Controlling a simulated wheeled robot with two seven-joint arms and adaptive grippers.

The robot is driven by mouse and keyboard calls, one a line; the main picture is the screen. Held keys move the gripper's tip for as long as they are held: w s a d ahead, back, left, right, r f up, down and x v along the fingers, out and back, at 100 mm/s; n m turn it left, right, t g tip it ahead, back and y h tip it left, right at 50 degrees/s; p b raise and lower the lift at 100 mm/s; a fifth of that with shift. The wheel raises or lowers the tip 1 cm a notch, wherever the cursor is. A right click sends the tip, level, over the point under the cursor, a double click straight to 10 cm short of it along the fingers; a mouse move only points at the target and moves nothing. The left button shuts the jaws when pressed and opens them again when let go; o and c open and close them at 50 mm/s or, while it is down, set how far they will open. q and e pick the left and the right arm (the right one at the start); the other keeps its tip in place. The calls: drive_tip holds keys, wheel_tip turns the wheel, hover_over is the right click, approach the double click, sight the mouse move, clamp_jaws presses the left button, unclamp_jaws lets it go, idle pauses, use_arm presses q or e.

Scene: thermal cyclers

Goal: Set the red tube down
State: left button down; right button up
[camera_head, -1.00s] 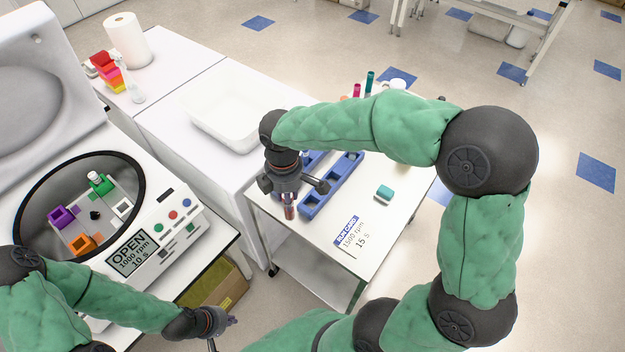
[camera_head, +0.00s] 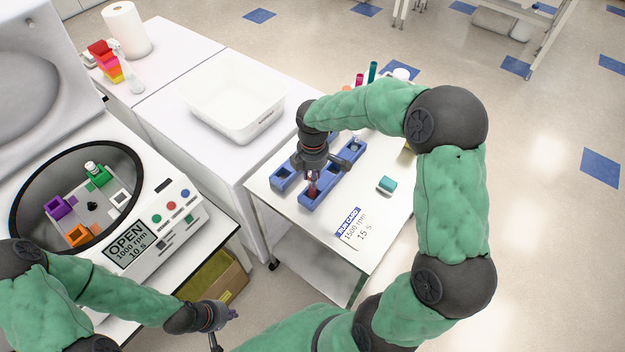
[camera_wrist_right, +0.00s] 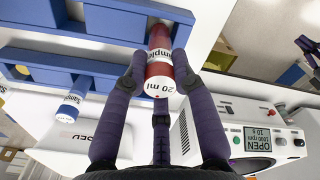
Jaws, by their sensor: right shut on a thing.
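The red tube (camera_wrist_right: 159,62), with a white end reading "20 ml", is held between the fingers of my right gripper (camera_wrist_right: 156,85). In the head view my right gripper (camera_head: 313,182) has the red tube (camera_head: 313,191) upright over the near end of a blue rack (camera_head: 343,186) on the white table. I cannot tell whether the tube's lower end is inside a slot. My left gripper (camera_head: 224,331) is at the bottom, its fingers spread and empty, far from the tube.
The open centrifuge (camera_head: 150,232) stands at left, its display reading OPEN, with coloured holders inside. A run card (camera_head: 352,228) and a teal block (camera_head: 387,184) lie on the table (camera_head: 320,250). A white bin (camera_head: 240,105) and more tubes (camera_head: 372,72) are behind.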

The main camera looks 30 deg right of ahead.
drive_tip(key=shift+f, duration=0.95)
drive_tip(key=shift+f, duration=0.2)
drive_tip(key=o, duration=1)
wheel_tip(320, 180, up, 12)
drive_tip(key=shift+r+p, duration=0.2)
drive_tip(key=shift+p, duration=0.95)
